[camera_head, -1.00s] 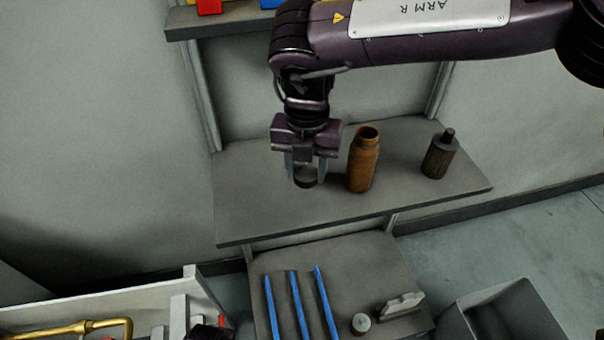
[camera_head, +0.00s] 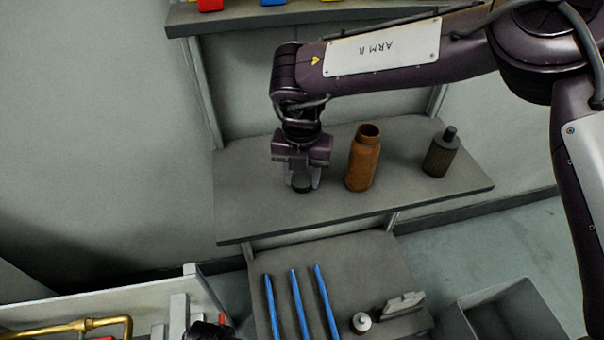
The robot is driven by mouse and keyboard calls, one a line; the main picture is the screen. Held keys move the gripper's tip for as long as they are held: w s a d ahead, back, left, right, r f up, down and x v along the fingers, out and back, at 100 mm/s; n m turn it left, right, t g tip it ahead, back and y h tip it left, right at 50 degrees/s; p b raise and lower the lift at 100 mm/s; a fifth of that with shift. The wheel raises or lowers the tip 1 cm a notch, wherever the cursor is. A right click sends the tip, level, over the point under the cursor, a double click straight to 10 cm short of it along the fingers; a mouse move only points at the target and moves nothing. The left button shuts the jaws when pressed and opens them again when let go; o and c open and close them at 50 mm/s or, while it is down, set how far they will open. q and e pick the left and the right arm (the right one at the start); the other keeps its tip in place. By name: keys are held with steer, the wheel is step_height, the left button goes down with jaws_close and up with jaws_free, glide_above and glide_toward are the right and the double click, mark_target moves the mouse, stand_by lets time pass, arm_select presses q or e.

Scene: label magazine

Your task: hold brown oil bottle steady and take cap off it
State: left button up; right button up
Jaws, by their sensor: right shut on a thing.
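The brown oil bottle (camera_head: 362,160) stands upright on the grey shelf (camera_head: 250,212), with its round mouth open and no cap on it. My right gripper (camera_head: 302,184) points down to the left of the bottle, apart from it. It is shut on the dark round cap (camera_head: 301,186), which is between its fingertips at or just above the shelf surface; I cannot tell if it touches.
A dark bottle with a narrow top (camera_head: 441,153) stands to the right on the same shelf. Below are several blue rods (camera_head: 300,302), a small white-topped jar (camera_head: 361,323) and a grey bin (camera_head: 512,312). The shelf's left part is clear.

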mark_target(302, 179)
steer(key=shift+f, duration=0.1)
steer(key=o, duration=1)
steer(key=shift+c, duration=0.2)
steer(key=shift+o, duration=0.6)
arm_select(q)
steer(key=shift+w, duration=0.1)
steer(key=shift+w, duration=0.1)
arm_select(e)
steer(key=shift+r, duration=0.25)
arm_select(q)
steer(key=shift+s+a+f+p, duration=0.15)
steer(key=shift+s+f+p, duration=0.05)
steer(key=shift+f, duration=0.45)
steer(key=shift+s+a+f+p, duration=0.15)
steer(key=shift+a+f+p, duration=0.1)
steer(key=shift+f, duration=0.45)
steer(key=shift+s+a+f+p, duration=0.1)
steer(key=shift+s+f+p, duration=0.1)
steer(key=shift+f, duration=0.45)
arm_select(e)
step_height(302, 179, up, 12)
steer(key=shift+f, duration=0.15)
